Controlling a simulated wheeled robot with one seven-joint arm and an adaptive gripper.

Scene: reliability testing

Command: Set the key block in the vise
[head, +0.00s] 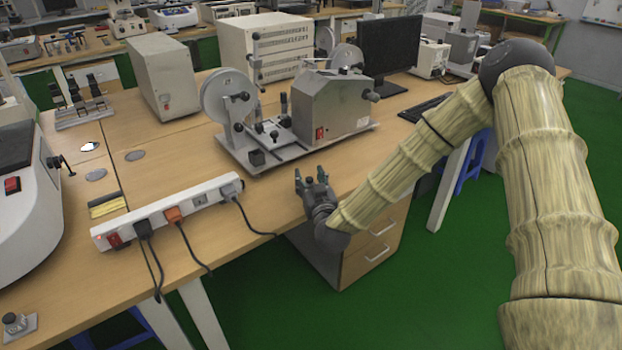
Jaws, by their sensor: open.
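My gripper (311,176) is open and empty at the front edge of the wooden bench, just in front of the grey machine. I cannot pick out the key block with certainty. A small dark-topped piece on a grey plate (17,323) lies at the bench's lower left, far from my gripper. No vise is clearly recognisable. A metal fixture with several upright clamp-like parts (82,110) stands at the back left.
A grey machine (335,108) with reels stands behind my gripper. A white power strip (165,211) with trailing cables lies to its left. A white instrument (40,210) fills the left edge. A monitor (390,47) and keyboard (424,108) stand at right. Bare bench lies between strip and machine.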

